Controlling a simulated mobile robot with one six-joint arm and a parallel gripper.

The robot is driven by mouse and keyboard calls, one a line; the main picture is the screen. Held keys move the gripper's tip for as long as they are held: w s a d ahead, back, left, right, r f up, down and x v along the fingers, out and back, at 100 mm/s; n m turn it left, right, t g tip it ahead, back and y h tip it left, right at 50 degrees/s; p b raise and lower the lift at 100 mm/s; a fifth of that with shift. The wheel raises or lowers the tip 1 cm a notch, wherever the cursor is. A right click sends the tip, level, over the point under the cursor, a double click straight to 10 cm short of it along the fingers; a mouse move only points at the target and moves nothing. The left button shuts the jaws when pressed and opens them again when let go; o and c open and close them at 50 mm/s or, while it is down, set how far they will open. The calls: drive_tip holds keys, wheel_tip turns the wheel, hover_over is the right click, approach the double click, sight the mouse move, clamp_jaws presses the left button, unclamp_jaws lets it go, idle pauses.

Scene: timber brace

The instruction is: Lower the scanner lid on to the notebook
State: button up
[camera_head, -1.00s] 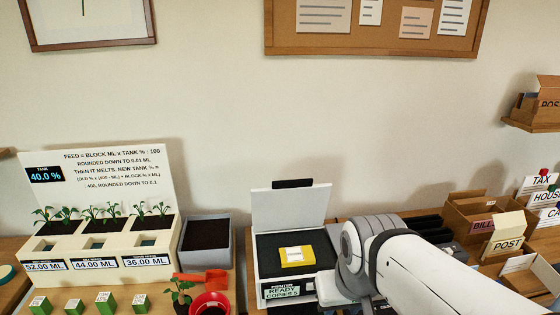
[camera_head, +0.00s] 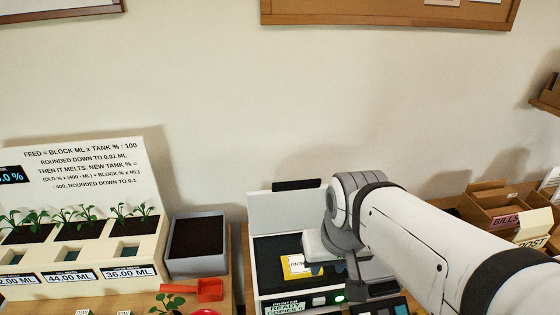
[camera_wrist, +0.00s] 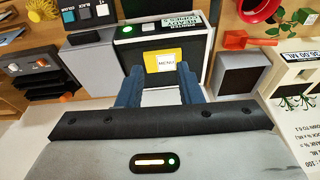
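The scanner (camera_head: 262,280) stands on the bench with its white lid (camera_head: 285,213) raised against the wall side. A black handle (camera_head: 296,184) runs along the lid's top edge. The yellow notebook (camera_head: 293,269) with a white label lies on the dark glass, its right part hidden by my arm. In the wrist view the notebook (camera_wrist: 160,66), labelled MENU, shows between my fingertips. My gripper (camera_wrist: 159,72) is open, with two blue fingers apart and nothing visibly held. In the head view it hangs over the scanner's right part, in front of the lid, mostly hidden by my wrist.
A planter with seedlings (camera_head: 85,262) and a grey soil box (camera_head: 197,243) stand left of the scanner. A red scoop (camera_head: 205,290) lies in front of the box. Cardboard boxes (camera_head: 500,208) stand at the right. The wall above the lid is clear.

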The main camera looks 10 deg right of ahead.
drive_tip(key=w+r+m+g+y+b, duration=0.1)
drive_tip(key=w+r+m+g+y, duration=0.15)
drive_tip(key=w+m, duration=0.65)
drive_tip(key=m+t+y, duration=0.2)
drive_tip(key=m+y, duration=0.4)
drive_tip(key=m, duration=0.1)
approach(298, 181)
drive_tip(key=s+x, duration=0.1)
drive_tip(key=x, duration=0.7)
drive_tip(key=w+x, duration=0.1)
drive_tip(key=x, duration=0.1)
drive_tip(key=shift+a+f, duration=0.1)
drive_tip(key=shift+c, duration=0.4)
clamp_jaws()
